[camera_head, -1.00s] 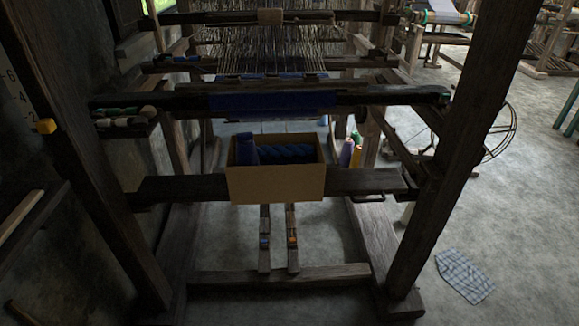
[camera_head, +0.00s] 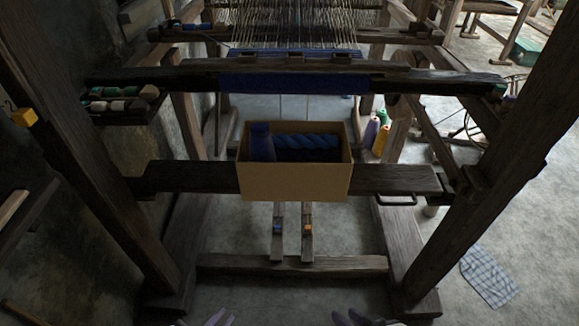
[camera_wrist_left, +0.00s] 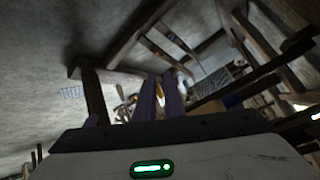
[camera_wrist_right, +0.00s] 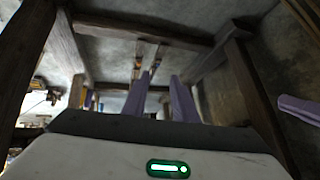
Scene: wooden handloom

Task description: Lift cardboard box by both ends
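The cardboard box (camera_head: 295,183) is open at the top and sits upright on the loom's dark crossbeam (camera_head: 395,180). It holds a dark blue yarn cone (camera_head: 262,143) and a blue twisted bundle (camera_head: 308,142). My left gripper (camera_head: 221,319) and right gripper (camera_head: 348,318) show only as purple fingertips at the bottom edge of the head view, well apart from the box. In the left wrist view the left fingers (camera_wrist_left: 160,98) have a narrow empty gap. In the right wrist view the right fingers (camera_wrist_right: 160,98) stand wider apart, with nothing between them.
Thick loom posts rise at the left (camera_head: 85,160) and right (camera_head: 500,170). A cloth beam (camera_head: 420,82) crosses behind and above the box. Treadles (camera_head: 307,240) hang below. Coloured cones (camera_head: 381,140) stand behind right. A checked cloth (camera_head: 490,277) lies on the floor.

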